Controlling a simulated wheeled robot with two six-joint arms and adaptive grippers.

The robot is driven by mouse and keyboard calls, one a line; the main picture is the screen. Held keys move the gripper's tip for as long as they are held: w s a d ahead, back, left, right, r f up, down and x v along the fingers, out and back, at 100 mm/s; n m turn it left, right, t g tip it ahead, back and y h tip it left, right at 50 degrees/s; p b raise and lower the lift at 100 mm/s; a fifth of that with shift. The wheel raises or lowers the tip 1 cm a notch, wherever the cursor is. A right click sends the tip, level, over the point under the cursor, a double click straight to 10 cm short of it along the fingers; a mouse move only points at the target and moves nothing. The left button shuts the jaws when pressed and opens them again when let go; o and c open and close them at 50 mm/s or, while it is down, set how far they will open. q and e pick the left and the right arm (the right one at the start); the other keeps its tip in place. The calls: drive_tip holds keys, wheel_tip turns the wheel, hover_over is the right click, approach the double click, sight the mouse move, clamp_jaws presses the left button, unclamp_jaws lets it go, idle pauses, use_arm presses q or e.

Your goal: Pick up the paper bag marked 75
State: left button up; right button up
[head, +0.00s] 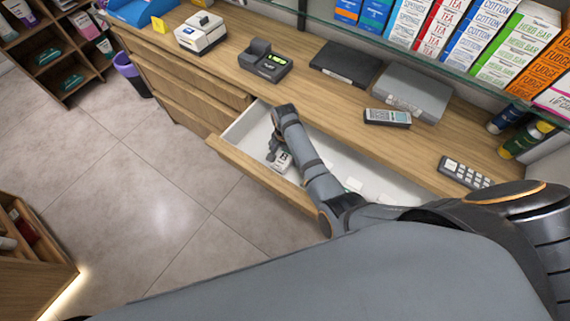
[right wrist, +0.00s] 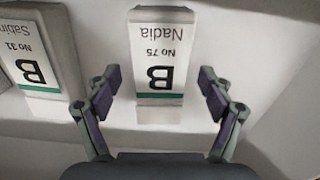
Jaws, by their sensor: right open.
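The white paper bag marked No 75, Nadia (right wrist: 160,50), lies in the open drawer (head: 240,130) with a large B and a green stripe; its print is upside down in the right wrist view. My right gripper (right wrist: 160,92) is open, one finger on each side of the bag's near end, with gaps between fingers and bag. In the head view the right gripper (head: 276,150) reaches down into the drawer, and a white bag (head: 283,162) shows partly beside it. My left gripper is not in view.
A bag marked No 31 (right wrist: 32,55) lies close to the left in the right wrist view. More white packets (head: 354,184) lie further along the drawer. The counter above holds a card terminal (head: 387,118), a keypad (head: 465,173) and a grey box (head: 412,92).

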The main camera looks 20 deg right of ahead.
sight(285, 156)
drive_tip(key=shift+f, duration=0.25)
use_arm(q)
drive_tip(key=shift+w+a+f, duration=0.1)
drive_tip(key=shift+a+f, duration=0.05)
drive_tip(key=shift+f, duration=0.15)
use_arm(e)
drive_tip(key=c, duration=1.4)
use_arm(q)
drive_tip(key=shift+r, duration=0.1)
use_arm(e)
drive_tip(key=shift+o, duration=0.2)
drive_tip(key=shift+r, duration=0.1)
use_arm(q)
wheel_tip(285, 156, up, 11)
drive_tip(key=p, duration=1.1)
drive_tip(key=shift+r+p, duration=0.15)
drive_tip(key=shift+p, duration=0.25)
use_arm(e)
wheel_tip(285, 156, up, 10)
